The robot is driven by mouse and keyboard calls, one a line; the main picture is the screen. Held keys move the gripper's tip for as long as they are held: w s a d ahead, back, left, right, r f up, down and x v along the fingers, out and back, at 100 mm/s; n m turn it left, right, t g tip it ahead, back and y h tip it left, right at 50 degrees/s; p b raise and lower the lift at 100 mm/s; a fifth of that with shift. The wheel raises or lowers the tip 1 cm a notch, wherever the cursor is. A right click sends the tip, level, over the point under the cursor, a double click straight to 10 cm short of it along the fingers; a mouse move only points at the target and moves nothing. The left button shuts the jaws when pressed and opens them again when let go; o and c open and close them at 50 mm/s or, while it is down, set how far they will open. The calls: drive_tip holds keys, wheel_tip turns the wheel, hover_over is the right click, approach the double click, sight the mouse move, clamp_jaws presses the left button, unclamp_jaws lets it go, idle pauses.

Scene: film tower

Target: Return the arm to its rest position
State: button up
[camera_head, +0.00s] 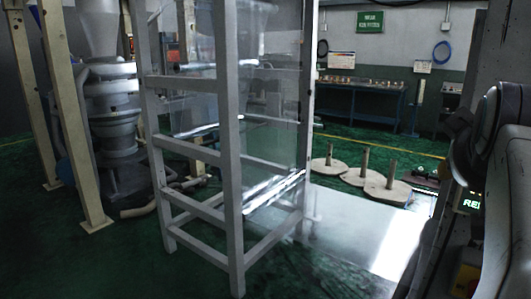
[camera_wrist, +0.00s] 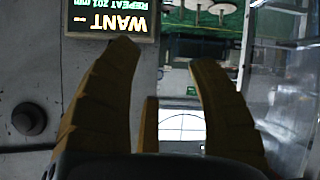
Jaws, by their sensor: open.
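My gripper (camera_wrist: 155,62) shows in the wrist view with two yellow-tan fingers spread wide apart. It is open, and nothing is held between the fingers. Part of my dark arm (camera_head: 510,170) fills the right edge of the head view. My gripper's fingers are not visible in the head view.
A grey metal frame (camera_head: 232,170) with clear film stands on the green floor (camera_head: 110,260). Round bases with posts (camera_head: 385,192) stand right of it. A workbench (camera_head: 365,105) is along the back wall. A grey panel with a round knob (camera_wrist: 28,119) is at wrist-view left.

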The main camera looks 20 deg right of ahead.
drive_tip(key=w+a+f+n+g+y+p, duration=0.15)
drive_tip(key=a+f+y+p, duration=0.35)
drive_tip(key=a, duration=0.5)
drive_tip(key=w+a+f+n+y+p, duration=0.1)
drive_tip(key=a+f+n+y+p, duration=0.2)
drive_tip(key=a+f+p, duration=0.5)
drive_tip(key=s+a+f+n+g+y+p, duration=0.1)
drive_tip(key=s+a+n+g+p, duration=0.1)
drive_tip(key=s+a, duration=0.3)
drive_tip(key=a, duration=0.3)
drive_tip(key=shift+s+a+f+p, duration=0.25)
drive_tip(key=shift+s+f+p, duration=0.05)
